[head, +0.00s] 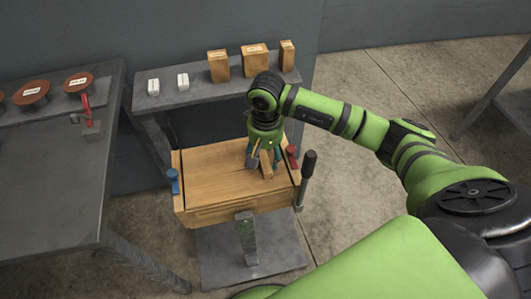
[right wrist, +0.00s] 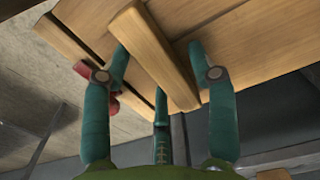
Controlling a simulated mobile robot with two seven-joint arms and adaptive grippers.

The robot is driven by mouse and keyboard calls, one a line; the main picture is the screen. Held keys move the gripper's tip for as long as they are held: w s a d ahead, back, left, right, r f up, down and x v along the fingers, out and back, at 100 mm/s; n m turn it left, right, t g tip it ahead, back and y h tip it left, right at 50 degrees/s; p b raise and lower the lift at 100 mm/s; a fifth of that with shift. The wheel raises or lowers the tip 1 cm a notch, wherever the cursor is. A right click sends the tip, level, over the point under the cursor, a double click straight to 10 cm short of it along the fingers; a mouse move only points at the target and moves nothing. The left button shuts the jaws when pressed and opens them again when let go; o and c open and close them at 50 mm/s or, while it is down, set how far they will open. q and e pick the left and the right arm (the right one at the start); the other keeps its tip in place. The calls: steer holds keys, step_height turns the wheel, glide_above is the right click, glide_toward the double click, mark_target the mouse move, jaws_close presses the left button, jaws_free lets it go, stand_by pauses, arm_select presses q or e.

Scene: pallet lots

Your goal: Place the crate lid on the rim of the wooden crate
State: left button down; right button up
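The wooden crate (head: 230,212) stands on a grey plate in the middle of the head view. The crate lid (head: 208,173), a flat plank panel with a raised wooden bar handle (head: 267,165), lies across its top; I cannot tell whether it sits evenly on the rim. My right gripper (head: 261,158) is over the lid's right part, at the handle. In the right wrist view, its teal fingers (right wrist: 160,65) are spread on both sides of the handle (right wrist: 157,52), with a visible gap at the right finger. My left gripper is not in view.
A blue clamp (head: 173,182) is at the crate's left side and a red one (head: 292,156) at its right, near an upright black-handled lever (head: 308,166). Behind is a shelf (head: 195,97) with labelled blocks. A grey table (head: 50,180) stands left.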

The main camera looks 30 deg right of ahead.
steer(key=shift+r+p, duration=0.2)
steer(key=shift+p, duration=0.1)
steer(key=shift+r+p, duration=0.45)
steer(key=shift+p, duration=0.1)
step_height(320, 180, up, 12)
steer(key=b, duration=0.2)
steer(key=shift+f, duration=0.25)
